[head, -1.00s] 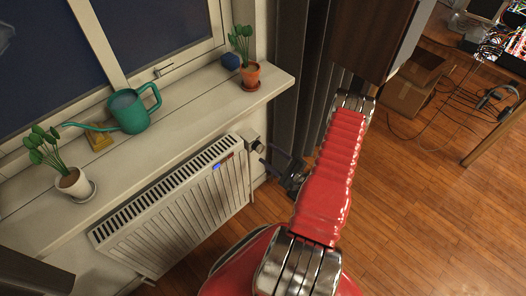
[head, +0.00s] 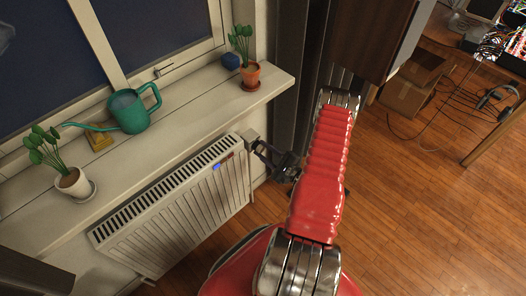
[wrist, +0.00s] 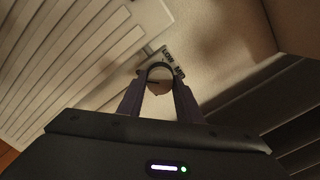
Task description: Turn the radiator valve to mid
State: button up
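The radiator valve (head: 250,137) is at the right upper end of the white radiator (head: 180,222), below the window sill. In the wrist view the round valve knob (wrist: 160,79) is seen end-on, with a short dark mark on its face. Small lettering, which seems to read LOW and MID, is on the wall plate beside it. My gripper (head: 259,148) is at the valve. In the wrist view its fingers (wrist: 159,85) stand apart on either side of the knob. I see no clear contact, and the fingertips partly hide the knob's sides.
The sill (head: 190,120) above holds a green watering can (head: 130,111), two potted plants and a blue object. Dark curtains (head: 290,80) hang right of the valve. A dark wooden cabinet (head: 375,38) is near my arm. Cardboard boxes and cables lie farther right. Wooden floor is open at lower right.

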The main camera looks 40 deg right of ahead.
jog(key=c, duration=0.5)
jog(key=shift+a, duration=0.2)
jog(key=shift+d, duration=0.1)
